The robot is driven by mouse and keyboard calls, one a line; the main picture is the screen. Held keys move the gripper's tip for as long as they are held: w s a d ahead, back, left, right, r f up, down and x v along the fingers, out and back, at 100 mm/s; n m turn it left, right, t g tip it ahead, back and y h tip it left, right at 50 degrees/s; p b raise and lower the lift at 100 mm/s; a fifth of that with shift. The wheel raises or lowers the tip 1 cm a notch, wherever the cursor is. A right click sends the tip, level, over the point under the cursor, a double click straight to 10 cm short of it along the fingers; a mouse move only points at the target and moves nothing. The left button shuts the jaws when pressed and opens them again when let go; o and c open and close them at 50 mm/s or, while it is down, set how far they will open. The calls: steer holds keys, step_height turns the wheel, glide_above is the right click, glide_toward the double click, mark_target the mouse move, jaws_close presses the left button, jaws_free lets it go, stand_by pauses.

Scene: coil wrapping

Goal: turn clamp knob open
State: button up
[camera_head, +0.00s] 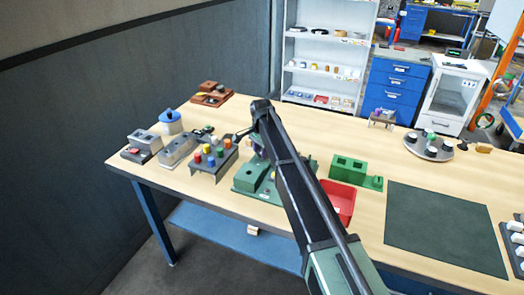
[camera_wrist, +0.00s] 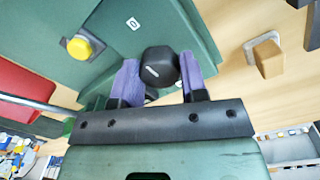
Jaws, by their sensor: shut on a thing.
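The black clamp knob (camera_wrist: 160,62) has a short white mark on its face and sits by the edge of the green coil-wrapping machine (camera_wrist: 125,25). My gripper (camera_wrist: 158,74) has its two purple fingers on either side of the knob, shut on it. A white label with a "0"-like mark lies on the green surface just above the knob. In the head view the machine (camera_head: 246,183) stands mid-table, and my arm hides the knob and most of the gripper.
A yellow button (camera_wrist: 80,47) is on the machine in the wrist view. In the head view, a rack of coloured pegs (camera_head: 212,160) stands close left. A red bin (camera_head: 340,200) and green block (camera_head: 349,168) are at the right. A dark green mat (camera_head: 445,225) lies clear.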

steer(key=o, duration=0.9)
step_height(320, 180, up, 11)
steer(key=p, duration=1)
steer(key=shift+w+a+p, duration=0.1)
steer(key=shift+p, duration=0.3)
steer(key=shift+f, duration=0.1)
